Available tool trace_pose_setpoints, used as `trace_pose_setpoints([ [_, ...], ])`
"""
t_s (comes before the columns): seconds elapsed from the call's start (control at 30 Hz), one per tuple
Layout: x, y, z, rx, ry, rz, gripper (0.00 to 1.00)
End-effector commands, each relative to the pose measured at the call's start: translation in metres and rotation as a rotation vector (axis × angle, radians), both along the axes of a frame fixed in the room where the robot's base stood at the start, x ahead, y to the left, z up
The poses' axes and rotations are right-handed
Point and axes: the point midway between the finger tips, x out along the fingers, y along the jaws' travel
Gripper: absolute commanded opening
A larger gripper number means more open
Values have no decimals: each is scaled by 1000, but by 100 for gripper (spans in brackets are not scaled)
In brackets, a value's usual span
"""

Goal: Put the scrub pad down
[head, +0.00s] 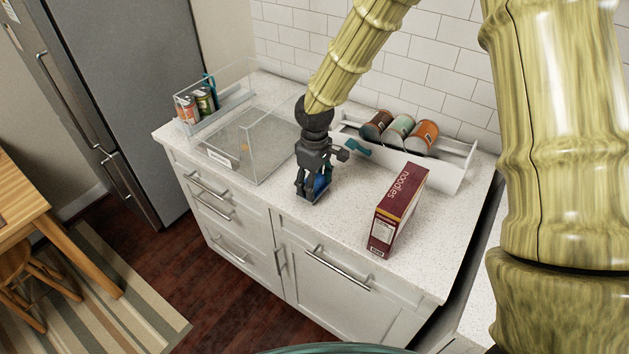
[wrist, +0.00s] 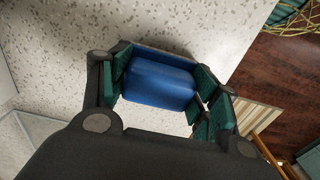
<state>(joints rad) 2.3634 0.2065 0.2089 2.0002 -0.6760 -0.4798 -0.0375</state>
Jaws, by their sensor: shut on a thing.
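The scrub pad (wrist: 160,82) is a blue block between the fingers of my gripper (wrist: 163,88) in the wrist view. In the head view a small blue part of the scrub pad (head: 321,183) shows between the dark fingers of my gripper (head: 312,190). My gripper points down and is shut on the pad, low over the counter near its front edge. I cannot tell whether the pad touches the countertop (head: 290,221).
A noodles box (head: 398,211) stands to the right of my gripper. A clear bin (head: 238,160) is to the left. Behind, a white rack (head: 450,172) holds several cans. Another clear holder with cans (head: 205,101) is at the back left. Counter in front is clear.

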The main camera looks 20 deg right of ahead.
Motion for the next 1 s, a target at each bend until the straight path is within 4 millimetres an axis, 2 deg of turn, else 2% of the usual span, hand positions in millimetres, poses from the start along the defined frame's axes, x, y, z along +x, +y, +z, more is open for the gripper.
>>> trace_pose_setpoints([
  [0.2, 0, 0, -3, -1, 1, 0, 32],
  [0.23, 0, 0, -3, 0, 0, 0, 67],
  [0.3, 0, 0, -3, 0, 0, 0, 80],
  [0.33, 0, 0, -3, 0, 0, 0, 83],
  [0.77, 0, 0, 2, 1, -1, 0, 83],
  [1.0, 1, 0, 27, 2, -4, -2, 83],
])
